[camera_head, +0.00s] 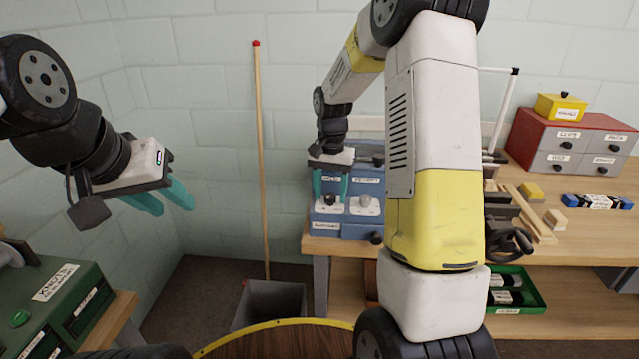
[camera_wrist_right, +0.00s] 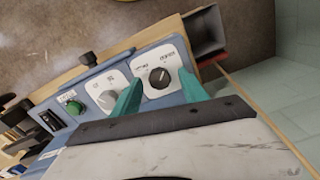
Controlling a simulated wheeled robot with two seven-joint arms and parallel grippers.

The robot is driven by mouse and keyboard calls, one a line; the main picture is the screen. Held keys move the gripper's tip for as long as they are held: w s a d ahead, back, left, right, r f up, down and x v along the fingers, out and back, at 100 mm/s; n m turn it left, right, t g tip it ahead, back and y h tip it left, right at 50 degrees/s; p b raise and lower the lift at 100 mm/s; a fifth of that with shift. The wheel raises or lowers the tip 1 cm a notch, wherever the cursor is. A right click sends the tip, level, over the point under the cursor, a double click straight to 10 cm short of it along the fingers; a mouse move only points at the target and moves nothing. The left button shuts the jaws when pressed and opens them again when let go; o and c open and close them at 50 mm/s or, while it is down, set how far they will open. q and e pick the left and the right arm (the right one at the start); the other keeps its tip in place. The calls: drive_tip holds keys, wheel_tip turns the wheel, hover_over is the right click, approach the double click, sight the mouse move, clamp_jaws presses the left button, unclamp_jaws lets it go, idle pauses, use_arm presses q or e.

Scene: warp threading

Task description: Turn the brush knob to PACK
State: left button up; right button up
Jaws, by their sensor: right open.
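A blue control box (camera_head: 348,225) stands on the left end of the wooden bench, with a black knob (camera_head: 330,201) and a pale grey knob (camera_head: 367,204) on white plates. In the right wrist view these are the black knob (camera_wrist_right: 159,78) and the pale knob (camera_wrist_right: 107,100); the plate lettering is too small to read surely, so I cannot tell which is the brush knob. My right gripper (camera_head: 331,188) is open, fingers pointing down, one on either side of the black knob; contact is unclear. My left gripper (camera_head: 174,208) is open and empty in the air at left.
A green labelled box (camera_head: 60,300) stands at lower left. A grey bin (camera_head: 270,303) with a tall wooden stick (camera_head: 260,150) stands on the floor. A red drawer cabinet (camera_head: 575,140) and a black handwheel (camera_head: 512,243) are at right. A green button (camera_wrist_right: 74,107) sits beside the pale knob.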

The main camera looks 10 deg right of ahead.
drive_tip(key=shift+c, duration=0.2)
clamp_jaws()
drive_tip(key=shift+n, duration=0.3)
drive_tip(key=n, duration=0.3)
drive_tip(key=shift+n, duration=0.4)
drive_tip(key=n, duration=0.4)
drive_tip(key=shift+n, duration=0.3)
drive_tip(key=n, duration=0.4)
drive_tip(key=shift+n, duration=2.4)
